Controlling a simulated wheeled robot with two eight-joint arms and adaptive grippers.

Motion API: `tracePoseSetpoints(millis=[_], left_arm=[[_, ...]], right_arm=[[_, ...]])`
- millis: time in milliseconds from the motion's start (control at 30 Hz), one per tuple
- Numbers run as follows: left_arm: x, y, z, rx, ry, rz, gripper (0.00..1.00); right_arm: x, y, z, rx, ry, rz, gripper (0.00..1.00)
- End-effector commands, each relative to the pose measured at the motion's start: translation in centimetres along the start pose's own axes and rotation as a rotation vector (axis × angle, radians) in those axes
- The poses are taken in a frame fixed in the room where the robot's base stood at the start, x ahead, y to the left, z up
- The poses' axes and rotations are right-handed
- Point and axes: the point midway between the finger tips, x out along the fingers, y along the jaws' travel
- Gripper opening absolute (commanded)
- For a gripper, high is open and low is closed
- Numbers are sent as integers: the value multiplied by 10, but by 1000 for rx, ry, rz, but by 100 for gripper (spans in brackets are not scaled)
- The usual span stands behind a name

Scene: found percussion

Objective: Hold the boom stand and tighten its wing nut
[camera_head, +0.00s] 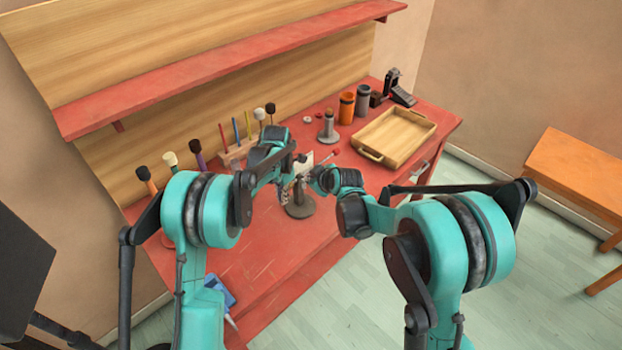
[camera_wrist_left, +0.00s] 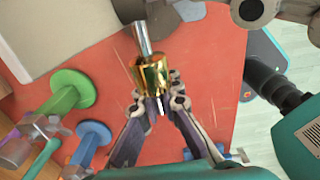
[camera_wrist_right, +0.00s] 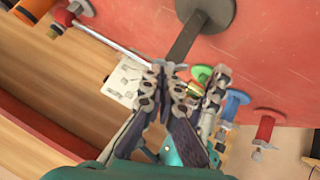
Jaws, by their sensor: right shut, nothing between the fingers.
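The boom stand's round dark base (camera_head: 300,207) stands on the red bench. In the right wrist view the base (camera_wrist_right: 212,12) and dark post (camera_wrist_right: 184,42) show near the fingertips. My left gripper (camera_wrist_left: 158,95) has its fingertips on either side of a brass fitting (camera_wrist_left: 150,72) with a silver rod; whether they clamp it is unclear. My right gripper (camera_wrist_right: 170,80) is shut and empty, its tips close by the post and the left gripper. A thin silver rod (camera_wrist_right: 115,44) runs off to the left. I cannot make out the wing nut for certain.
A wooden tray (camera_head: 394,137) lies at the bench's right, with an orange cup (camera_head: 346,108) and dark canister beside it. Mallets stand in a rack (camera_head: 232,157) behind my arms. A white card (camera_wrist_right: 125,80) is near the stand. Front bench surface is mostly clear.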

Motion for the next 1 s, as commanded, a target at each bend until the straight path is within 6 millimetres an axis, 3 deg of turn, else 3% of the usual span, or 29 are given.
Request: tracePoseSetpoints(millis=[1000], left_arm=[[0, 1, -3, -2, 5, 1, 0]], right_arm=[[9, 5, 12, 68, -8, -70, 0]])
